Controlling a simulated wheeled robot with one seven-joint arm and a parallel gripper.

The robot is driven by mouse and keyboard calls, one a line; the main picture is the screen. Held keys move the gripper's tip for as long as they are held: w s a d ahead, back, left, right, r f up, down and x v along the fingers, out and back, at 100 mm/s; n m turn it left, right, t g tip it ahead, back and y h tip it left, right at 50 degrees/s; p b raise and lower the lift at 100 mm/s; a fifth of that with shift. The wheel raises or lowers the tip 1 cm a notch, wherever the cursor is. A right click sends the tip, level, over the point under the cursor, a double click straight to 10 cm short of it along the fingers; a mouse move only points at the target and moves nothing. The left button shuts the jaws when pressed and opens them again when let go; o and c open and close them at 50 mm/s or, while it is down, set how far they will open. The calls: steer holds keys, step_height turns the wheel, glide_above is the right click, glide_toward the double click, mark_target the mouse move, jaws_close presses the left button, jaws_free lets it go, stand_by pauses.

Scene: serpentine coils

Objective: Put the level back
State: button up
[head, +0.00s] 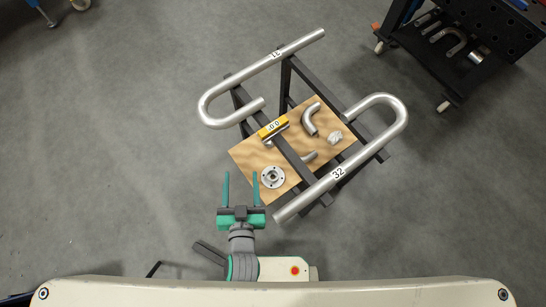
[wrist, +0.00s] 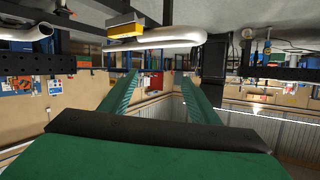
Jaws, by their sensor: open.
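The level is a small yellow block (head: 273,128) with a white display reading about 0.0. In the head view it lies over a dark bar of the stand, near the upper left part of the wooden board (head: 240,153). In the wrist view the yellow level (wrist: 125,30) shows at the top, beside a bent silver pipe (wrist: 170,38); I cannot tell exactly what it rests on. My gripper (head: 240,175) is open and empty, below and left of the level, with its fingers pointing up the picture. Its green fingers also show in the wrist view (wrist: 157,76).
Two bent pipes, one marked 11 (head: 277,54) and one marked 32 (head: 338,173), lie on the dark stand either side of the board. A flange (head: 272,177) and elbow fitting (head: 311,119) lie on the board. A dark cart (head: 455,50) stands upper right. Floor at left is clear.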

steer(key=s+d+r+h, duration=0.1)
steer(key=s+d+r, duration=0.5)
steer(key=s+d, duration=0.3)
steer(key=s, duration=0.3)
steer(key=shift+d+r+t, duration=0.35)
steer(key=shift+r+t, duration=0.05)
steer(key=shift+s, duration=0.1)
stand_by(0.3)
